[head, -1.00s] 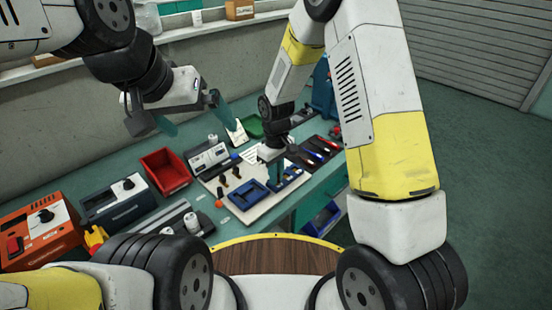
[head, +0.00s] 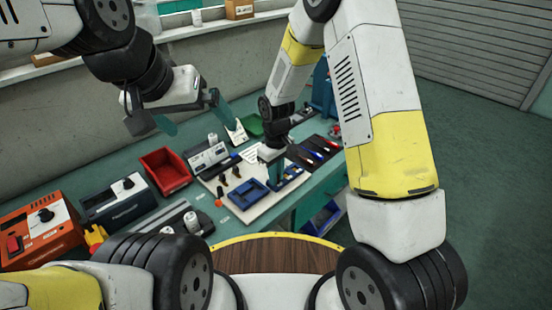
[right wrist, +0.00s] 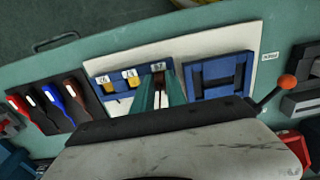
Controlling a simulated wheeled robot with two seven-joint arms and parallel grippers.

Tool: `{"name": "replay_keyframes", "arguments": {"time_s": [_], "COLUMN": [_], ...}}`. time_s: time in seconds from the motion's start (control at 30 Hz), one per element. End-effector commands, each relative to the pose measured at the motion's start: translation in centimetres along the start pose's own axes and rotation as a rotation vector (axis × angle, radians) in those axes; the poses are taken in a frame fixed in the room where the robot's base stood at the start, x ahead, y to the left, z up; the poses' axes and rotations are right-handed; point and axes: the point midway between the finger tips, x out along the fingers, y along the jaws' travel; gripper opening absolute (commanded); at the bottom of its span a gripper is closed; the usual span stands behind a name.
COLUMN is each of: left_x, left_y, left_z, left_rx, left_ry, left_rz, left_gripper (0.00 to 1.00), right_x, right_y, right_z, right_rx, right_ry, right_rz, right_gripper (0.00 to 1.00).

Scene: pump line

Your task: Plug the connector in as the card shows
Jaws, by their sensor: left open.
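My right gripper (right wrist: 163,88) points down at a blue three-slot holder (right wrist: 118,88) on a white board. Its teal fingers stand either side of a dark brown part (right wrist: 158,83) under the right-hand label. I cannot tell whether they touch it. Yellow parts (right wrist: 133,80) show under the other two labels, which are too small to read surely. In the head view the right gripper (head: 274,174) stands at this holder (head: 292,176).
A blue frame (right wrist: 220,94) lies beside the holder on the white board (right wrist: 240,48). Dark upright parts (head: 222,179) stand on the board's left. Screwdrivers (right wrist: 52,107) lie in a black tray. A red bin (head: 165,171) and an orange box (head: 40,228) stand further left.

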Motion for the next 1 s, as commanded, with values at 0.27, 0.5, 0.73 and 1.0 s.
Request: {"name": "replay_keyframes", "arguments": {"time_s": [0.27, 0.5, 0.73, 1.0], "left_x": [0.0, 0.0, 0.0, 0.0], "left_y": [0.0, 0.0, 0.0, 0.0], "left_z": [0.0, 0.0, 0.0, 0.0], "left_rx": [0.0, 0.0, 0.0, 0.0], "left_ry": [0.0, 0.0, 0.0, 0.0], "left_rz": [0.0, 0.0, 0.0, 0.0], "left_gripper": [1.0, 1.0, 1.0, 1.0], "right_x": [0.2, -0.7, -1.7, -2.8], "right_y": [-0.4, -0.3, -0.2, -0.2], "right_z": [0.1, 0.0, 0.0, 0.0], "right_rx": [-0.001, -0.001, 0.0, 0.0], "right_ry": [-0.005, -0.002, -0.001, -0.001], "right_rz": [-0.006, -0.004, -0.003, -0.003], "right_gripper": [0.22, 0.22, 0.22, 0.22]}}
